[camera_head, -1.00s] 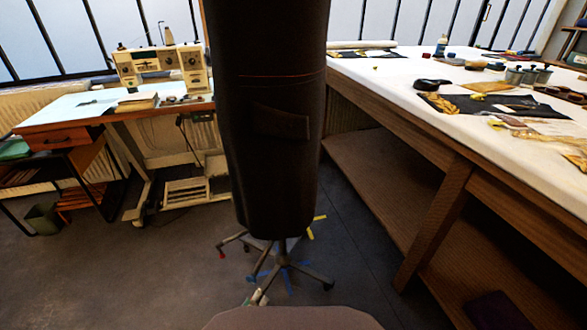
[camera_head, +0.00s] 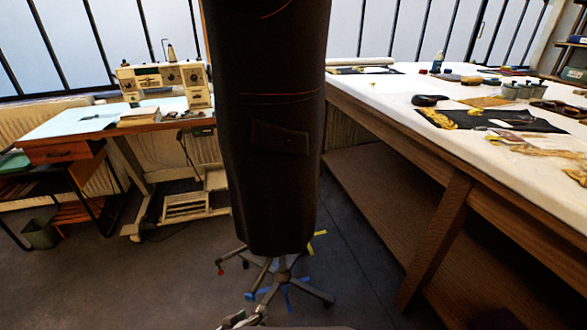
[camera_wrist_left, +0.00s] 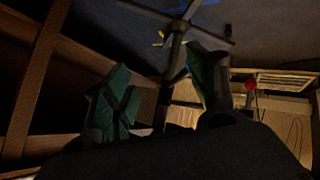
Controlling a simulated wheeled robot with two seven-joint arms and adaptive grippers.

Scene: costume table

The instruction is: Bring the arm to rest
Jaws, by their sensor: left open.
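My left gripper (camera_wrist_left: 158,92) shows in the left wrist view with its two green-padded fingers apart and nothing between them. In the head view, only a small grey part of it (camera_head: 238,319) shows at the bottom edge, in front of the wheeled stand. The rest of that arm is out of frame or hidden. My right gripper is not in view.
A dark garment (camera_head: 275,130) hangs on a wheeled stand (camera_head: 280,272) straight ahead. A white-topped worktable (camera_head: 385,85) with tools and fabric is at right. A sewing machine (camera_head: 165,82) stands on a table at left. Open floor (camera_head: 150,285) lies at lower left.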

